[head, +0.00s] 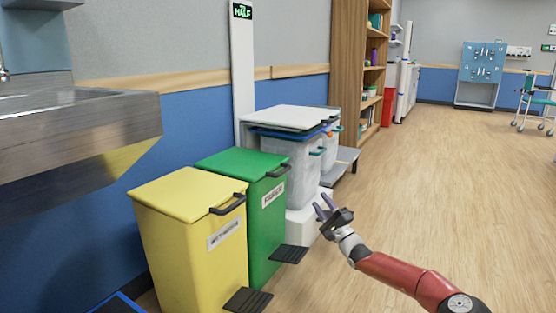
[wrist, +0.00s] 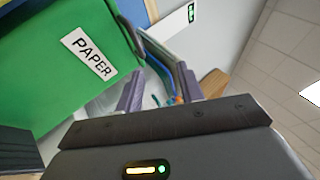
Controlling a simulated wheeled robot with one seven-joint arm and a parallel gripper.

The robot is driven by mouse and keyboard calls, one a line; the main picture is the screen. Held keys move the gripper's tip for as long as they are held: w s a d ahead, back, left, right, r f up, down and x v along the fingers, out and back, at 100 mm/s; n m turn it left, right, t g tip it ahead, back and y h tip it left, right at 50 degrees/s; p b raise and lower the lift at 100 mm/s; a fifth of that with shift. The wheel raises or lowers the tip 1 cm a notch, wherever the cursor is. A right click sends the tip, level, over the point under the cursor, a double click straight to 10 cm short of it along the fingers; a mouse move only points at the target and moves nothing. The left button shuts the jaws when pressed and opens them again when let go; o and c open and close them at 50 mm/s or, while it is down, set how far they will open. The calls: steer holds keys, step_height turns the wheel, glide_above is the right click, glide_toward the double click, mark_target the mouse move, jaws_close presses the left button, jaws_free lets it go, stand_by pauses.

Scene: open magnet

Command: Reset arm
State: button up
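My gripper (head: 325,206) is at the end of my red arm, raised in front of the bins in the head view. In the wrist view its two fingers (wrist: 160,88) stand apart with a gap between them, and nothing is held. The green bin (head: 240,180) marked PAPER is to the left of my gripper; it also shows large at the upper left of the wrist view (wrist: 55,60). Behind my gripper is a grey translucent bin (head: 288,165) on a white base. My gripper appears apart from the bins.
A yellow bin (head: 190,235) stands left of the green one, with black pedals at floor level. A metal sink (head: 75,135) juts in at the left. A wooden shelf (head: 348,75) stands farther back. The wood floor (head: 450,180) on the right is clear.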

steer(key=s+a+r+n+g+y, duration=0.2)
steer(key=s+a+n+g, duration=0.4)
steer(key=a, duration=0.3)
steer(key=s+a+r+n+g+y, duration=0.25)
steer(key=s+a+n+g, duration=0.4)
steer(key=a, duration=0.35)
steer(key=s+a+f+n+g+h, duration=0.1)
steer(key=s+a+n+g+h, duration=0.15)
steer(key=s, duration=0.45)
steer(key=s+a+f+n+g+h, duration=0.1)
steer(key=s+f+g+h, duration=0.15)
steer(key=s, duration=0.35)
steer(key=s+d+r+m+t+h, duration=0.15)
steer(key=s+d+h, duration=0.45)
steer(key=s+d, duration=0.7)
steer(key=s+d+r+t+h, duration=0.2)
steer(key=s+d+h, duration=0.65)
steer(key=s, duration=0.85)
step_height(320, 180, up, 13)
steer(key=d+y+p, duration=0.1)
steer(key=p, duration=1.2)
steer(key=shift+d+f+y, duration=0.15)
steer(key=shift+d+y, duration=0.05)
steer(key=shift+y, duration=0.1)
steer(key=shift+m, duration=0.25)
